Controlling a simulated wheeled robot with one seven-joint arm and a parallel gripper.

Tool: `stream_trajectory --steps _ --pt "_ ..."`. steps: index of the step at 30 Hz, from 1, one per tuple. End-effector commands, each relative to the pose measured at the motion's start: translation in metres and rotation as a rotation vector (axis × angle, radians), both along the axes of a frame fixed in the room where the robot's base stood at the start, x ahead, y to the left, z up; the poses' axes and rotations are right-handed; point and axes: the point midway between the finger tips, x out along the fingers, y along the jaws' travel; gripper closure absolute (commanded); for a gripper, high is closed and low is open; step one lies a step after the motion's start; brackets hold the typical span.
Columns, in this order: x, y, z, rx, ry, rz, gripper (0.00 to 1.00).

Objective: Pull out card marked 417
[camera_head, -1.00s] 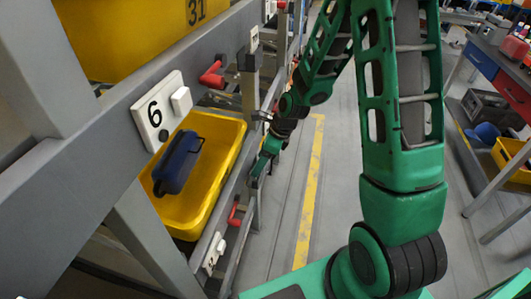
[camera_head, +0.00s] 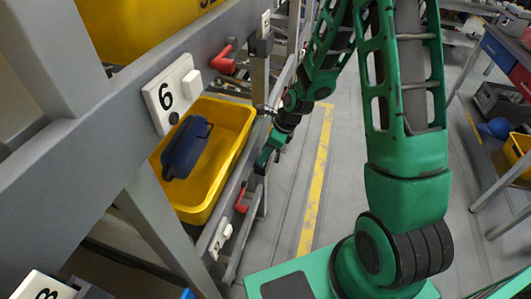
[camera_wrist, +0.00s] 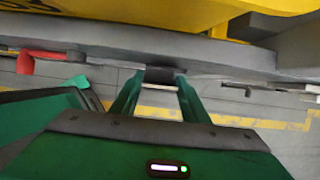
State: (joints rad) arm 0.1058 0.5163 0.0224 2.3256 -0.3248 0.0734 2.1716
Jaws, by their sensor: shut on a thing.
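My gripper (camera_head: 266,160) is beside the shelf rack's lower rail, right of the yellow tray (camera_head: 237,150). In the wrist view my gripper (camera_wrist: 160,82) has its two green fingers closed in on a small dark grey piece (camera_wrist: 162,74) at the edge of the grey rail (camera_wrist: 225,62). I cannot tell whether this piece is a card, and no marking shows on it. I cannot read the number 417 anywhere in view.
A plate marked 6 (camera_head: 172,93) is on the upper rail, and another marked 8 (camera_head: 42,288) is at bottom left. A blue case (camera_head: 186,148) lies in the yellow tray. Red handles (camera_head: 223,58) stick out from the rack. Open floor (camera_head: 345,200) lies right of it.

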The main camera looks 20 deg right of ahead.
Motion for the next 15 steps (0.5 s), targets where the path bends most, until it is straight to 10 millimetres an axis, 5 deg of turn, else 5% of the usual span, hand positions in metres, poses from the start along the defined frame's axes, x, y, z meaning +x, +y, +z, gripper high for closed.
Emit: stream_trajectory --steps 15 --pt "0.001 0.0 0.013 0.0 -0.002 0.001 0.8"
